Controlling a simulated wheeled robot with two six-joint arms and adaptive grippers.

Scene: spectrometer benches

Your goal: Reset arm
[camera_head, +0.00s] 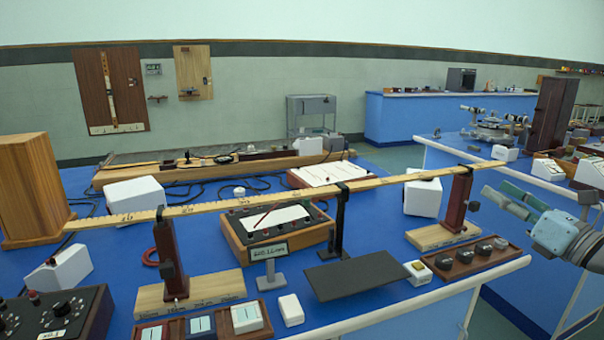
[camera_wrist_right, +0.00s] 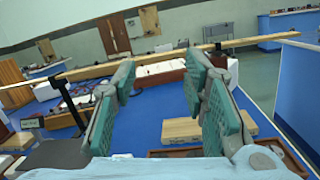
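My right gripper (camera_head: 514,202) comes in from the right edge in the head view, above the right side of the bench. Its two green-padded fingers stand apart in the right wrist view (camera_wrist_right: 160,105), with nothing between them but the bench behind. It is open and empty. In the head view it is to the right of the red-brown right stand (camera_head: 457,205) and touches nothing that I can see. My left gripper is in neither view.
A long wooden metre rule (camera_head: 285,198) spans the stands above the blue bench (camera_head: 230,265). A dark flat plate (camera_head: 355,274), a tray of weights (camera_head: 464,262) and white blocks (camera_head: 423,196) stand below. A dark control box (camera_head: 60,314) sits front left. An aisle separates the benches at right.

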